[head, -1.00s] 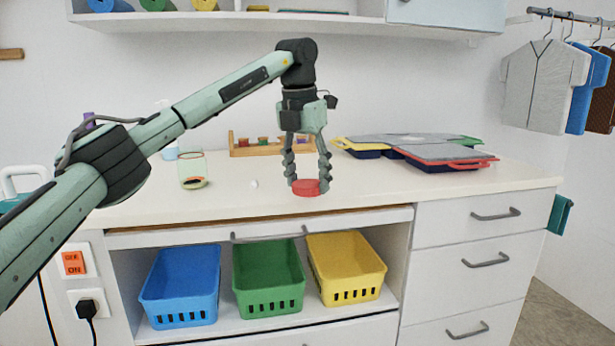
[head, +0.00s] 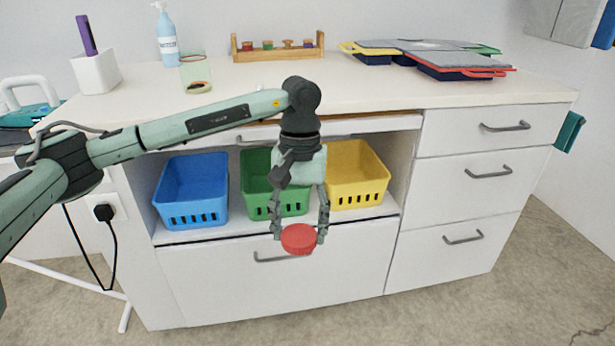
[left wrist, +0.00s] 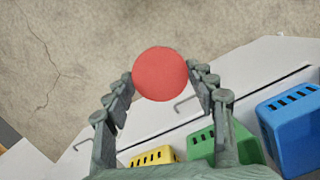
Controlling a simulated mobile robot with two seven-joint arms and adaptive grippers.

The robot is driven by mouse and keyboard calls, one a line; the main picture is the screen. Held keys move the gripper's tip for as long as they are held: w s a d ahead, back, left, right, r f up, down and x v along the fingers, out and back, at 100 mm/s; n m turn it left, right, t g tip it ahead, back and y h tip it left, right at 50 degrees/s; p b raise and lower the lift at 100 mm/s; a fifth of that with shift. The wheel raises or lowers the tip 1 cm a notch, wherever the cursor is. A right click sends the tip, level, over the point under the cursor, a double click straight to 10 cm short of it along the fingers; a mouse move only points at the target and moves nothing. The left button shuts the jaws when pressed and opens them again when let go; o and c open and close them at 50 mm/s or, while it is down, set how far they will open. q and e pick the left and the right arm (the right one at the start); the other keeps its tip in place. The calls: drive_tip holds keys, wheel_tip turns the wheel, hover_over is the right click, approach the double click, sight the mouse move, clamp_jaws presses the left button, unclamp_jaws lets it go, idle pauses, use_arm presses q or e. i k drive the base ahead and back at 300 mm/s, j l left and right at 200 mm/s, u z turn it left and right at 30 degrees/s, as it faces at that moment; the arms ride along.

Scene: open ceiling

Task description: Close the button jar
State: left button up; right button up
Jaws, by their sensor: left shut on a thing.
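A round red lid (head: 299,239) is held between the fingertips of my left gripper (head: 300,232), which is shut on it. The lid is in front of the cabinet, below counter height. In the left wrist view the lid (left wrist: 160,74) shows as a flat red disc between both fingers, with floor behind it. The glass jar (head: 195,74) stands upright at the left part of the counter, with a few dark and orange bits at its bottom and no lid on it. My left gripper is to the right of the jar and lower. My right gripper is not in view.
A blue pump bottle (head: 167,38) and a white pen cup (head: 97,72) stand near the jar. A wooden rack (head: 278,47) and several lidded trays (head: 425,55) are farther right. Blue, green and yellow baskets (head: 190,190) sit in the shelf under the counter.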

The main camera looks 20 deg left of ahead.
sight(194, 67)
drive_tip(key=j+u, duration=0.45)
drive_tip(key=i+j+u, duration=0.15)
drive_tip(key=j+u, duration=0.2)
drive_tip(key=u, duration=0.15)
drive_tip(key=j+u, duration=0.2)
drive_tip(key=u, duration=0.2)
drive_tip(key=i+j+u, duration=0.15)
drive_tip(key=u, duration=0.25)
drive_tip(key=i+j+u, duration=0.15)
drive_tip(key=u, duration=0.25)
drive_tip(key=i+j+z, duration=0.15)
drive_tip(key=j+z, duration=0.25)
drive_tip(key=i+j+z, duration=0.1)
drive_tip(key=j+z, duration=0.15)
drive_tip(key=z, duration=0.15)
drive_tip(key=j+z, duration=0.3)
drive_tip(key=z, duration=0.15)
drive_tip(key=k+j+z, duration=0.1)
drive_tip(key=j+z, duration=0.15)
drive_tip(key=z, duration=0.25)
drive_tip(key=k+j+z, duration=0.1)
drive_tip(key=j+z, duration=0.15)
drive_tip(key=z, duration=0.2)
